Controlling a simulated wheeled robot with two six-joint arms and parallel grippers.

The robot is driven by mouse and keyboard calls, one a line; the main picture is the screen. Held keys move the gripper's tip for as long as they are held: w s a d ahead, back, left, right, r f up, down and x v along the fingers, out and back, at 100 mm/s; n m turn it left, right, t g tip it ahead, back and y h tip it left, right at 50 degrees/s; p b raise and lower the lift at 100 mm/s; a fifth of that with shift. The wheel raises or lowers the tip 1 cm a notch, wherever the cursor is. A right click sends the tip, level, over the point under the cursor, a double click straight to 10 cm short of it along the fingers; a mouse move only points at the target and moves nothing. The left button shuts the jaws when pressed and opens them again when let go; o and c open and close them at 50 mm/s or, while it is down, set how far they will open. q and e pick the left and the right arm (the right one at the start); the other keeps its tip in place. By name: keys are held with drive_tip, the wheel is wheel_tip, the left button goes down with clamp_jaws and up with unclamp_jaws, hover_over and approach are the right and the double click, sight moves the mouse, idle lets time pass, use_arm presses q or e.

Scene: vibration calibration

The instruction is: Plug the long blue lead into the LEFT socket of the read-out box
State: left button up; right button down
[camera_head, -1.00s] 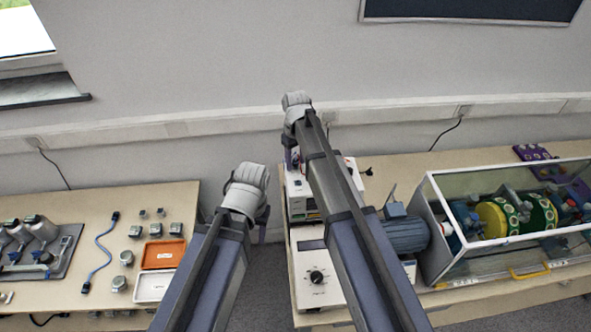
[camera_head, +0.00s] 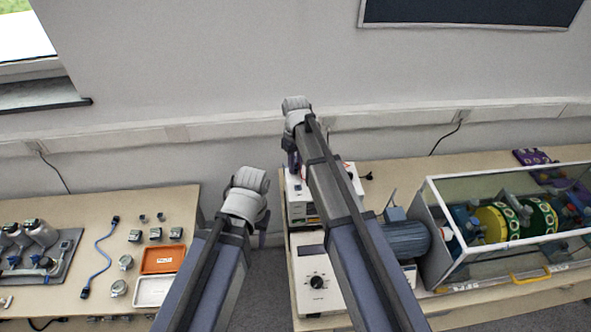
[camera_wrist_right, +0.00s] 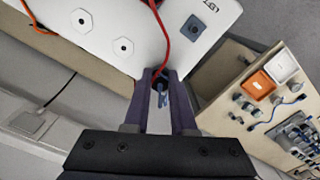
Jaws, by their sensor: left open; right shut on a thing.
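The white box at my right gripper (camera_head: 293,162) shows at the left of the right bench (camera_head: 352,180). In the right wrist view its white face (camera_wrist_right: 150,25) has two pale hexagonal fittings and a blue square socket (camera_wrist_right: 193,27). My right gripper (camera_wrist_right: 161,80) is shut on a small blue plug (camera_wrist_right: 162,97), its tips at the edge of this face. I cannot tell whether the plug is seated. A blue lead (camera_head: 103,245) lies on the left bench. My left gripper (camera_head: 262,236) is open, mostly hidden behind its wrist, between the benches.
A box with a knob (camera_head: 318,280) stands in front. A blue motor (camera_head: 407,238) and a clear-walled case (camera_head: 445,250) are to the right. A red lead (camera_wrist_right: 164,35) crosses near my right fingertips. Orange (camera_head: 162,257) and white (camera_head: 152,291) trays lie on the left bench.

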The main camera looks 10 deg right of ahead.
drive_tip(key=shift+r+p, duration=0.4)
idle(0.5)
drive_tip(key=shift+r+p, duration=1.65)
drive_tip(key=shift+s+r, duration=0.2)
drive_tip(key=shift+s, duration=0.95)
drive_tip(key=r+p, duration=0.1)
hover_over(298, 188)
drive_tip(key=shift+s, duration=0.15)
drive_tip(key=shift+f+b, duration=0.65)
drive_tip(key=shift+f, duration=0.2)
drive_tip(key=shift+f+b, duration=0.9)
drive_tip(key=shift+f+b, duration=1)
idle(0.3)
